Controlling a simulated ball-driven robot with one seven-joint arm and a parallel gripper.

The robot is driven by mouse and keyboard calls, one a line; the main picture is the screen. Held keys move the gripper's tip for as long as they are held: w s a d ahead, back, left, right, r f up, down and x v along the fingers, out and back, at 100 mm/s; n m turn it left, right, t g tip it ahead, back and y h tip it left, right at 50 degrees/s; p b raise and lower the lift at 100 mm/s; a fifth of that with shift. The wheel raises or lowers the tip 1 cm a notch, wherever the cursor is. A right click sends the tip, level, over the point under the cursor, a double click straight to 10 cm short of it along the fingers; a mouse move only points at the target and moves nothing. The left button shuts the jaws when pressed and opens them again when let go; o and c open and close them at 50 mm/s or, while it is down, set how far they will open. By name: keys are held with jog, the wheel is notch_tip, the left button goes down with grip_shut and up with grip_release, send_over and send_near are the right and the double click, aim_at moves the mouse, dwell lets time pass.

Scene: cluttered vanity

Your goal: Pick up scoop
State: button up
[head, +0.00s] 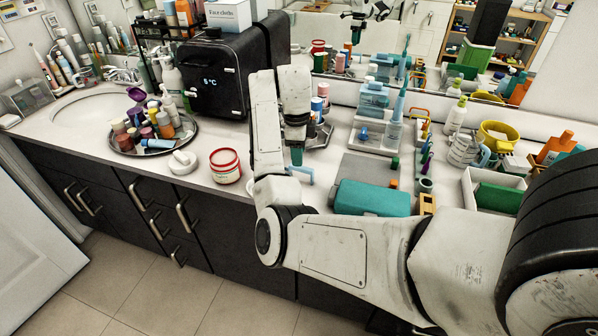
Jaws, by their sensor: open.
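My gripper (297,157) points down over the counter in the middle of the head view, below my white wrist. Its fingers are small and partly hidden by my arm; it is open. A light blue bent piece (304,172) shows right beside the fingertips; I cannot tell whether it is a scoop handle or whether they touch. A purple scoop-like item (137,94) stands out above the bottles on the round tray at the left, well away from my gripper. I cannot tell for sure which item is the scoop.
A black appliance (215,78) stands behind my arm. A red-lidded jar (225,165) and a white rounded item (183,162) stand left of it. A teal case (372,198) lies to the right. The round tray (113,140) sits beside the sink (92,112).

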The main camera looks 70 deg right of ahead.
aim_at(299, 170)
jog(key=shift+w+d+r+m+y, duration=0.15)
jog(key=shift+d+r+m+y, duration=0.3)
jog(key=shift+r+m, duration=0.55)
jog(key=shift+d+f+m, duration=0.1)
jog(key=shift+f+m, duration=0.2)
jog(key=shift+m, duration=0.1)
notch_tip(299, 170, down, 10)
jog(key=shift+f+p, duration=0.15)
jog(key=shift+p, duration=0.85)
jog(key=shift+w, duration=0.1)
grip_shut()
